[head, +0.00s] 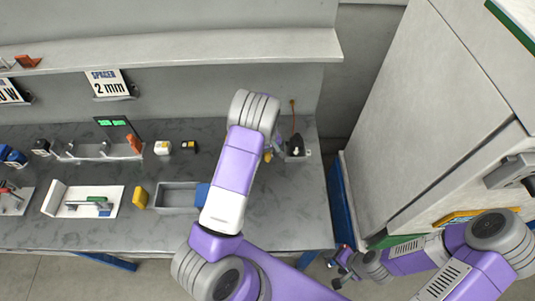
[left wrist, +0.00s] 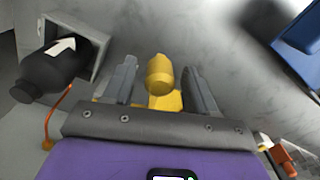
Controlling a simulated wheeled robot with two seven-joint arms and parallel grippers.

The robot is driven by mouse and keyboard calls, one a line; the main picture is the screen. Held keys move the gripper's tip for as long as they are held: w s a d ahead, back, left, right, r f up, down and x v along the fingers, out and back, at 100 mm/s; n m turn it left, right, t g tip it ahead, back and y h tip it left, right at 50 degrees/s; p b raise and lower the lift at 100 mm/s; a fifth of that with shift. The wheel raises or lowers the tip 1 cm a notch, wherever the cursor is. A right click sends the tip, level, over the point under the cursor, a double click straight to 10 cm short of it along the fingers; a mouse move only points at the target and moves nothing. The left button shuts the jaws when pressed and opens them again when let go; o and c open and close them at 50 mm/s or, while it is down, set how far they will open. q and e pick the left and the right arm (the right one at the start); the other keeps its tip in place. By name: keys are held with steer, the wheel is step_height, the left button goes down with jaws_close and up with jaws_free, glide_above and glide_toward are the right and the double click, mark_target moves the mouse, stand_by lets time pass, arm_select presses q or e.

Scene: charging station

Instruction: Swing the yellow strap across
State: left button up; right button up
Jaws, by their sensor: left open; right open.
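A yellow rounded piece (left wrist: 160,75), which I take for the strap's end, stands between the spread fingers of my left gripper (left wrist: 160,66) in the left wrist view. A flat yellow part (left wrist: 168,102) lies below it. I cannot tell whether either finger touches the yellow. In the head view a small yellow bit (head: 267,157) shows beside my left arm, which hides most of that gripper. A black bottle (left wrist: 50,72) with a white arrow sits at a grey holder (left wrist: 88,35); it also shows in the head view (head: 297,145). My right gripper (head: 345,265) is open and empty, low beside the bench.
An orange cord (head: 293,115) rises behind the bottle. A tall grey cabinet (head: 430,110) stands to the right.

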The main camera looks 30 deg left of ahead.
arm_select(q)
steer(key=shift+f, duration=0.2)
steer(key=shift+c, duration=0.5)
jaws_close()
